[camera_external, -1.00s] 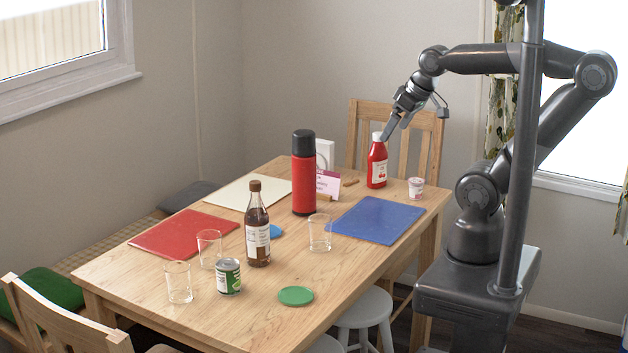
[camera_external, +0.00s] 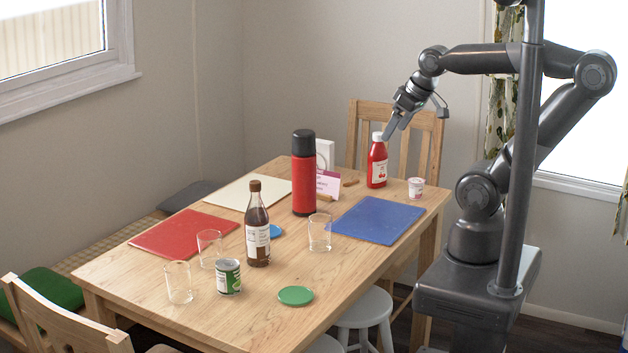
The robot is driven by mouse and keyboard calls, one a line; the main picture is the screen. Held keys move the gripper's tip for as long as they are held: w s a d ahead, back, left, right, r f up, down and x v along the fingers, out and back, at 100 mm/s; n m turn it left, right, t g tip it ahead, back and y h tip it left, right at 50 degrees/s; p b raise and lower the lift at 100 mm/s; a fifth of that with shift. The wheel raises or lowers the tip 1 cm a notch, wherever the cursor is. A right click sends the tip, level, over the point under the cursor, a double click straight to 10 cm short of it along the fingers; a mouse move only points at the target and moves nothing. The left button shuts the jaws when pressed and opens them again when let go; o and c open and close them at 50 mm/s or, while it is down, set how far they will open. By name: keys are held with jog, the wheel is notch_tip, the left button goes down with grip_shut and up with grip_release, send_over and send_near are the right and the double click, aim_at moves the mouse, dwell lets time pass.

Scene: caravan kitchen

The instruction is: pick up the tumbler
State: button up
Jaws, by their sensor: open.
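Three clear glass tumblers stand upright on the wooden table (camera_external: 345,268). One tumbler (camera_external: 319,233) is near the middle, in front of the blue mat. A second tumbler (camera_external: 209,249) stands left of the brown bottle. A third tumbler (camera_external: 178,282) is nearest the front left, beside the green can. The frames do not show which one is meant. My gripper (camera_external: 390,134) is open and empty, above the far right part of the table, close to the top of the red ketchup bottle (camera_external: 377,162). It is well away from all the tumblers.
A brown sauce bottle (camera_external: 257,225), a green can (camera_external: 229,277) and a red flask (camera_external: 304,175) stand among the tumblers. Red (camera_external: 183,233), cream (camera_external: 250,192) and blue (camera_external: 376,219) mats lie flat. A small tub (camera_external: 416,188) is far right. A green disc (camera_external: 295,296) lies at the front edge.

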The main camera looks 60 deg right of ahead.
jog(key=w+a+f+m+g+y, duration=0.1)
jog(key=a+f+m+g+y, duration=0.15)
jog(key=f, duration=0.35)
jog(key=w+a+f+m+g+y, duration=0.1)
jog(key=f+m+g+y, duration=0.15)
jog(key=f+g, duration=0.2)
jog(key=m+t+y, duration=0.8)
jog(key=m+t, duration=0.6)
jog(key=m, duration=0.8)
send_near(310, 228)
jog(key=w, duration=0.1)
jog(key=w+a, duration=0.1)
jog(key=w+f, duration=0.1)
jog(key=shift+a+m, duration=0.3)
jog(key=x, duration=0.5)
jog(key=shift+w+a+r, duration=0.1)
jog(key=shift+a+r, duration=0.15)
jog(key=shift+a, duration=0.15)
jog(key=c, duration=1.2)
